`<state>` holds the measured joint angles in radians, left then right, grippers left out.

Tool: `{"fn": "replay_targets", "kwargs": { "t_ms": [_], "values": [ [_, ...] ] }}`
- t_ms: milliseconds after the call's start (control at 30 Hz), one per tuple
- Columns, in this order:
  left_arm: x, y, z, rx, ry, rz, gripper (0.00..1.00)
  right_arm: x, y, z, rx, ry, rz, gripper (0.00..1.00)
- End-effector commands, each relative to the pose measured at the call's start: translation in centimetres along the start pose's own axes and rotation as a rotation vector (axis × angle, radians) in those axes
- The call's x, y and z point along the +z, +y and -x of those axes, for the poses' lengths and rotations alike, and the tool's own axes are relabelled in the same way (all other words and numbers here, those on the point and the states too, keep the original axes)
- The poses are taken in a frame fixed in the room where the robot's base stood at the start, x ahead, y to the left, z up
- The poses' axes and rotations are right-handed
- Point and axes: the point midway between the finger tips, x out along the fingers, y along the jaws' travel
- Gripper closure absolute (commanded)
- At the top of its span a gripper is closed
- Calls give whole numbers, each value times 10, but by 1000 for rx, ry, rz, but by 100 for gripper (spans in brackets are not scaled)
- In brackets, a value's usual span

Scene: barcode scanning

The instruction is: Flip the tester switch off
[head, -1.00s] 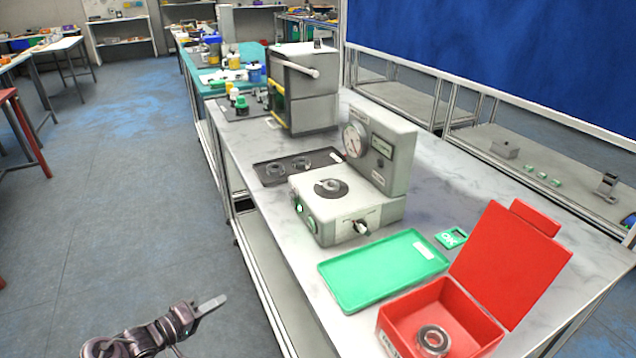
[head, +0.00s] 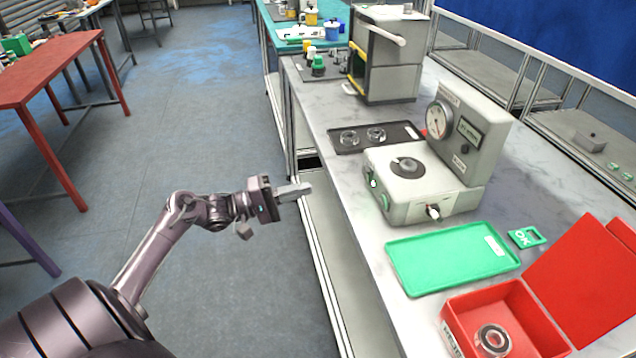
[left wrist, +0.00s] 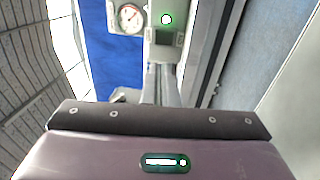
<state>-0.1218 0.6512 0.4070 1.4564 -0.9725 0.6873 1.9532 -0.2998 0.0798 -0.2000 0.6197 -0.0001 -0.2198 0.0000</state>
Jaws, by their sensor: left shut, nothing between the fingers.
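The tester (head: 410,190) is a pale grey box on the bench, with a round dark seat on top and an upright gauge panel behind. A small lever switch (head: 433,212) sits on its front face; its on or off position is too small to tell. My right gripper is not in view.
A green tray (head: 450,258) and a red open box (head: 505,310) holding a metal ring lie in front of the tester. A dark tray (head: 375,137) with two rings and a grey machine (head: 390,60) stand behind.

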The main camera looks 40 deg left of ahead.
Motion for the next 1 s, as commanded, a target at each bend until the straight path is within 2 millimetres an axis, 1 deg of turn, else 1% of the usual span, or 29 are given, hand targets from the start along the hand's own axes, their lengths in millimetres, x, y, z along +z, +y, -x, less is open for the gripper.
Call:
{"fn": "replay_targets", "kwargs": {
  "t_ms": [33, 300, 500, 600, 700, 1000],
  "values": [
    [0, 3, -10, 4, -2, -1, 100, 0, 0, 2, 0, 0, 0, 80],
    [0, 3, -68, 4, -1, -2, 100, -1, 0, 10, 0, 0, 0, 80],
    [0, 3, -104, 3, 0, -2, 100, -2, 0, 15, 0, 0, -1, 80],
    [0, 2, -115, 1, 1, -3, 100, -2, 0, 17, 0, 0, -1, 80],
    [-1, 1, -121, 0, 2, -3, 100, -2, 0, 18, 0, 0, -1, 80],
    [0, 0, -125, -1, 1, -3, 100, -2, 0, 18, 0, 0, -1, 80]
  ]
}}
